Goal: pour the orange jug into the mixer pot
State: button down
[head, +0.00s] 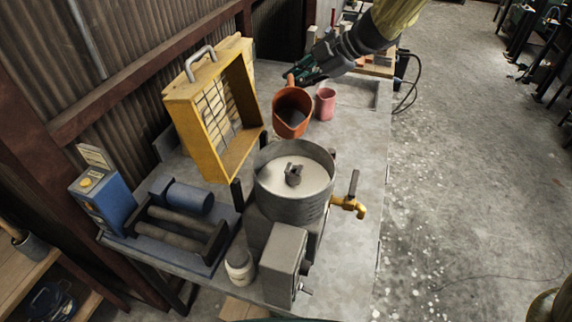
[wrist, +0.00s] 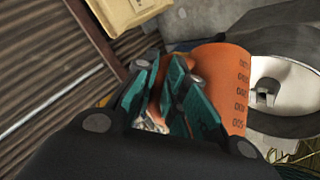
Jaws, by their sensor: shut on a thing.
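The orange jug (head: 290,126) is just behind the mixer pot (head: 292,208) in the head view, its dark opening turned toward the camera. What is inside it is unclear. My gripper (head: 294,80) reaches from the upper right and is shut on the jug's handle. In the wrist view the teal fingers (wrist: 172,88) close around the handle, and the jug's side with printed numbers (wrist: 225,75) shows beyond them. The pot is a round grey metal vessel, open at the top, with a pale surface and a central hub inside. It also shows in the wrist view (wrist: 290,18).
A pink cup (head: 325,104) stands right of the jug. A yellow framed box (head: 177,110) with a wire grid stands open at left. Blue roller equipment (head: 180,225) and a small jar (head: 239,265) lie at front left.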

jog(key=shift+s+r+n+t+b, duration=0.5)
jog(key=shift+t+b, duration=0.4)
jog(key=shift+b, duration=1.95)
dwell(0.3)
jog(key=shift+s+r+n+t+y+b, duration=0.35)
jog(key=shift+s+n+t+b, duration=0.45)
jog(key=shift+b, duration=3.35)
dwell(0.7)
